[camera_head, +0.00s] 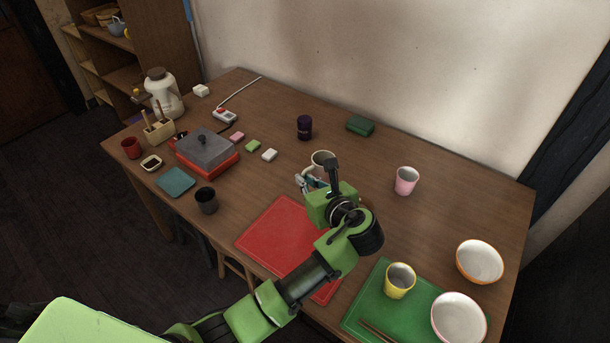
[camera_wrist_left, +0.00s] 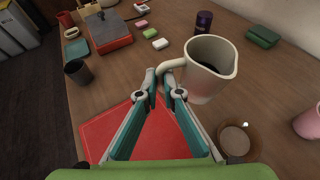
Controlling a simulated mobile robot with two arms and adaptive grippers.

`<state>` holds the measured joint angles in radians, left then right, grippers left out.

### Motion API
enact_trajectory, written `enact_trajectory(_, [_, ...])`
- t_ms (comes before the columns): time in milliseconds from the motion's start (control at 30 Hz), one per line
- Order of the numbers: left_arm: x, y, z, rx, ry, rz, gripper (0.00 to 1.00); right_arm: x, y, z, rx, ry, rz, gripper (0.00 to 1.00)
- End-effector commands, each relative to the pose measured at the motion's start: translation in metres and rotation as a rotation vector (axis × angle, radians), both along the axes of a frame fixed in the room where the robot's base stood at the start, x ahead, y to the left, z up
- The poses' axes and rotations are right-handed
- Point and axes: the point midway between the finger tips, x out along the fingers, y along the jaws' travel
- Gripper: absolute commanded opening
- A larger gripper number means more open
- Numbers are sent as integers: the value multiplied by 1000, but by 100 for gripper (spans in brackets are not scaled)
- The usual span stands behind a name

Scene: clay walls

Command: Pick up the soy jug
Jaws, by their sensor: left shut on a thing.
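The soy jug (camera_wrist_left: 205,78) is a cream jug with a spout, a side handle and dark liquid inside. It looks upright, and in the head view its upper part (camera_head: 322,156) shows behind my left gripper (camera_head: 308,181). In the left wrist view my left gripper (camera_wrist_left: 166,78) is shut on the jug's handle, with a fingertip on each side of it. The jug's lower part is hidden in the head view. I cannot tell whether its base touches the table. My right gripper is not in view.
A red mat (camera_head: 277,235) lies under my left arm. A pink cup (camera_head: 406,181) stands to the right, and a brown round dish (camera_wrist_left: 237,140) is near the jug. A dark purple jar (camera_head: 304,127) and a green box (camera_head: 360,125) stand behind. A grey-lidded red box (camera_head: 208,155) is left.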

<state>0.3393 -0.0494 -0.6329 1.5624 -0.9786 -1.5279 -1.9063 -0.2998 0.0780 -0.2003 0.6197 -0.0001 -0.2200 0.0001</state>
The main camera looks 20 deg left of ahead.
Motion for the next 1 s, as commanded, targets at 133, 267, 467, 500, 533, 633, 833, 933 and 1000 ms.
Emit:
enact_trajectory(133, [-15,-6,8,-1,-2,-1,0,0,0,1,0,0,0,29])
enact_trajectory(267, [-26,-10,13,-1,-2,-1,0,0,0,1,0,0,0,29])
enact_trajectory(467, [-39,-15,19,0,-2,-1,0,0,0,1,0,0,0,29])
enact_trajectory(500, [-41,-15,20,0,-2,-1,0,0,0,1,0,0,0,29])
enact_trajectory(533, [-42,-16,20,0,-2,-1,0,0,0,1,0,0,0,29])
enact_trajectory(633, [-45,-17,22,-1,-2,0,0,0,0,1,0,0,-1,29])
enact_trajectory(833, [-50,-19,24,0,-1,0,0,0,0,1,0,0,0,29])
enact_trajectory(933, [-50,-19,24,0,-2,-1,0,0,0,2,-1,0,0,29])
enact_trajectory(1000, [-51,-19,25,0,-2,-1,0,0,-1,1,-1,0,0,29])
